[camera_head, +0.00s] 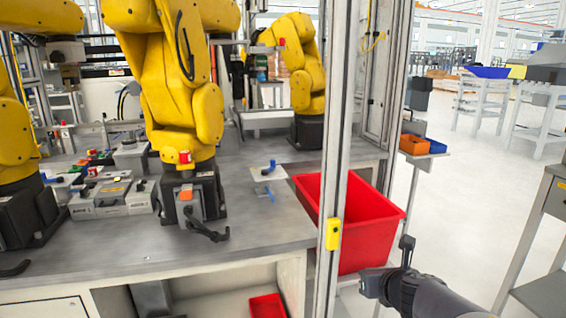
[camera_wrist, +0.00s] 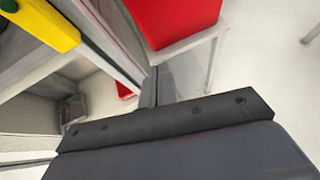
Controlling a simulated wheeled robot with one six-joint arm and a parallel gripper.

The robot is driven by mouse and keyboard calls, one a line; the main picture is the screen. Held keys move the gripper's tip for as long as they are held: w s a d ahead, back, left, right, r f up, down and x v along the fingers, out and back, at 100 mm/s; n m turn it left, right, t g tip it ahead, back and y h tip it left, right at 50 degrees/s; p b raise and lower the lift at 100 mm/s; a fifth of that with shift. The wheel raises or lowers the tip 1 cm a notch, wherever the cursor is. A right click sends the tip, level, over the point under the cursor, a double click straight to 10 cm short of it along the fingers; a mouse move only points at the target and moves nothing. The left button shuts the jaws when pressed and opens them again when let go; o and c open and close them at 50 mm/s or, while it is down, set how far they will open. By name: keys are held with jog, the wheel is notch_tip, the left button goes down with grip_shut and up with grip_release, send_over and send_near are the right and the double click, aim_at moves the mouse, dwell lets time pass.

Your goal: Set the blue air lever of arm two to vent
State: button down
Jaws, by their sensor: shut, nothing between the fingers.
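A blue lever (camera_head: 269,168) sits on a small pale plate on the grey workbench (camera_head: 240,230), right of the middle yellow arm (camera_head: 175,85). A small flat blue mark (camera_head: 270,194) lies just in front of it. I cannot tell which belongs to arm two. My gripper (camera_head: 366,283) is shut and empty at the lower right, outside the bench's frame post and well apart from the levers. Its dark front shows in the wrist view (camera_wrist: 157,92).
A metal post (camera_head: 335,120) with a yellow box (camera_head: 333,234) stands between my gripper and the bench. A grey cart (camera_head: 545,230) stands at right; the floor between is clear.

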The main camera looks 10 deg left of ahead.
jog(key=s+d+r+t+p, duration=0.1)
jog(key=d+r, duration=0.4)
jog(key=d, duration=0.5)
jog(key=s+d+r+t+p, duration=0.2)
jog(key=d+r+t, duration=0.3)
jog(key=d, duration=0.6)
jog(key=shift+s+r+m, duration=0.3)
jog(key=shift+s+r, duration=0.15)
jog(key=shift+s, duration=0.1)
